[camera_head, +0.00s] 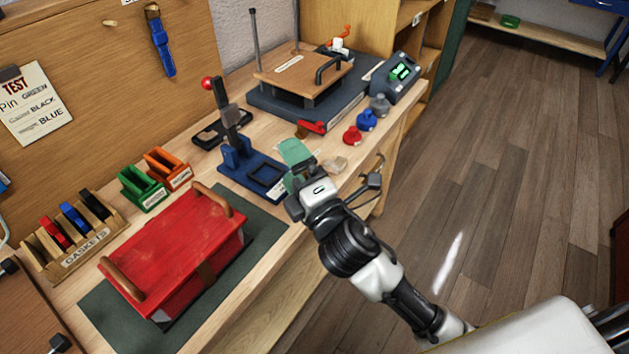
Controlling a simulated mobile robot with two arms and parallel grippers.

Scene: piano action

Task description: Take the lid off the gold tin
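I cannot make out a gold tin or its lid in this view. One arm of mine comes in from the lower right, and I take it as my right one. My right gripper (297,199) is over the front edge of the workbench, close to a pale green piece (294,152). I cannot tell whether it touches that piece. Its fingers are mostly hidden by the wrist, so their opening does not show. My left gripper is not in view.
A red box (178,248) with two brown handles sits on a dark green mat (262,235). A blue press (247,168) with a red knob, a wooden gasket rack (85,262), green (143,188) and orange (168,168) bins and a grey fixture (300,105) crowd the workbench. Floor at right is clear.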

